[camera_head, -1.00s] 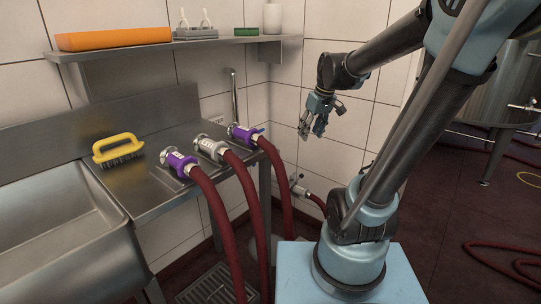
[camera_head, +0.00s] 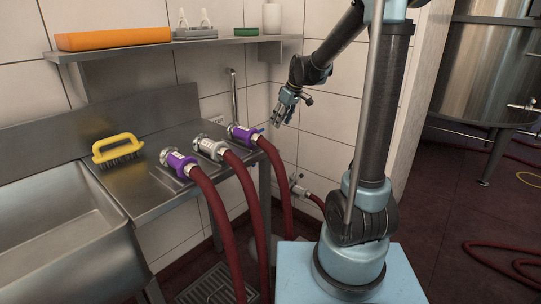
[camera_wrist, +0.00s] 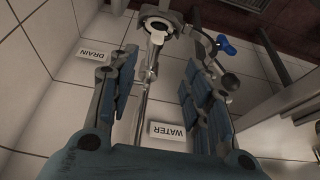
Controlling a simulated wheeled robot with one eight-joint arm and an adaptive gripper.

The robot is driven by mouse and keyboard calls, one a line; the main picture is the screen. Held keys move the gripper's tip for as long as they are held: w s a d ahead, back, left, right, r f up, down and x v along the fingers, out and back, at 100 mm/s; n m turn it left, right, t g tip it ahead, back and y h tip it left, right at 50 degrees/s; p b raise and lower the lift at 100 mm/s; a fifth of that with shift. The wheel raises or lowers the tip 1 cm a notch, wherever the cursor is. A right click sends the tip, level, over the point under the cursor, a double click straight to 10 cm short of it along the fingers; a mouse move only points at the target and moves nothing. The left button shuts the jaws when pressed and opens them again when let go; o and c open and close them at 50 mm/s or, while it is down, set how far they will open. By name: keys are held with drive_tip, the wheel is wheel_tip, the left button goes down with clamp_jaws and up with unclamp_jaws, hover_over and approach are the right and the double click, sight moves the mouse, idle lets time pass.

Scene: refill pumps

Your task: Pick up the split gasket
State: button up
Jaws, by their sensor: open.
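I cannot pick out the split gasket in either view. My gripper (camera_head: 283,113) is open and empty, in the air to the right of the bench's hose ends. In the wrist view its two fingers (camera_wrist: 162,75) are spread apart. Behind the gap between them are a metal pipe with a ring-shaped end (camera_wrist: 157,24) and a tiled wall. Three red hoses end in fittings on the steel bench. Two have purple collars, one near (camera_head: 178,163) and one far (camera_head: 244,133); the middle fitting (camera_head: 209,148) is grey-white.
A yellow-handled brush (camera_head: 118,150) lies beside the steel sink (camera_head: 60,225). The wall shelf (camera_head: 160,46) holds an orange block (camera_head: 113,38), a grey rack (camera_head: 195,33), a green item (camera_head: 245,31) and a white cup (camera_head: 271,18). The wrist view shows a blue valve handle (camera_wrist: 226,45).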

drive_tip(key=shift+w+x, duration=0.2)
drive_tip(key=shift+x, duration=3.35)
drive_tip(key=shift+w+x, duration=0.15)
drive_tip(key=shift+x, duration=3.4)
drive_tip(key=shift+r, duration=0.15)
drive_tip(key=c, duration=0.8)
